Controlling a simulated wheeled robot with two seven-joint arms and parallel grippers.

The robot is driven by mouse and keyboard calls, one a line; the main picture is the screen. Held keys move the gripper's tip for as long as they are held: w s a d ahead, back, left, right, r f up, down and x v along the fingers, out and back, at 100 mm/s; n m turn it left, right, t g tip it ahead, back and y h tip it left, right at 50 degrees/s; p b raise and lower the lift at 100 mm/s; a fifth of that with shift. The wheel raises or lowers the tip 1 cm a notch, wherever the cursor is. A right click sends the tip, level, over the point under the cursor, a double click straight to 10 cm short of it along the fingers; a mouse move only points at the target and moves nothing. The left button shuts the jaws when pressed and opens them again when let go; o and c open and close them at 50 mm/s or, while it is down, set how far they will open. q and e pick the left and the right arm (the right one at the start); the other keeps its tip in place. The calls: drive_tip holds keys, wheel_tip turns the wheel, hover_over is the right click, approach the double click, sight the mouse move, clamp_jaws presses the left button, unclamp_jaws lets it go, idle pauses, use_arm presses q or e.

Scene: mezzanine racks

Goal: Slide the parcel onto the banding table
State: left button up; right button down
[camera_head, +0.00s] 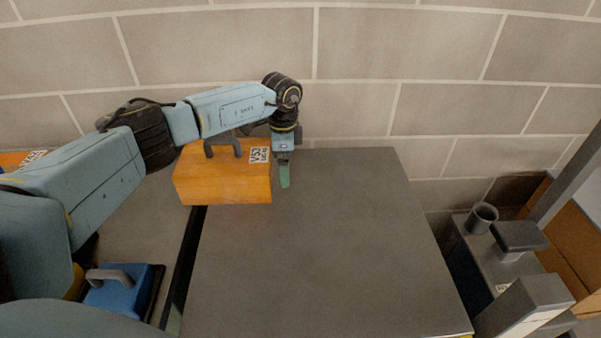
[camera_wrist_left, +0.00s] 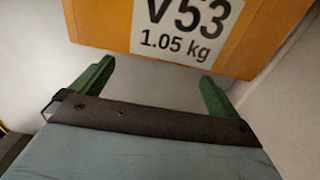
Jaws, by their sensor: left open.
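The parcel is an orange box (camera_head: 222,185) with a dark handle on top and a white V53 label. It lies near the wall, its left part over the dark gap and the rest on the wide grey table (camera_head: 320,250), which looks like the banding table. My left gripper (camera_head: 285,182) points down just right of the parcel, low over the table. In the left wrist view its two green fingers (camera_wrist_left: 157,72) are apart with nothing between them. The parcel's labelled side (camera_wrist_left: 110,25) is just beyond the fingertips; I cannot tell whether they touch. My right gripper is not in view.
A blue box with a grey handle (camera_head: 120,290) sits on the lower left surface, beyond the dark gap (camera_head: 185,260). A block wall (camera_head: 350,60) stands behind. Grey equipment with a cup (camera_head: 481,217) is at the right. The table's middle and front are clear.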

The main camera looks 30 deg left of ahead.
use_arm(q)
drive_tip(key=shift+f, duration=0.55)
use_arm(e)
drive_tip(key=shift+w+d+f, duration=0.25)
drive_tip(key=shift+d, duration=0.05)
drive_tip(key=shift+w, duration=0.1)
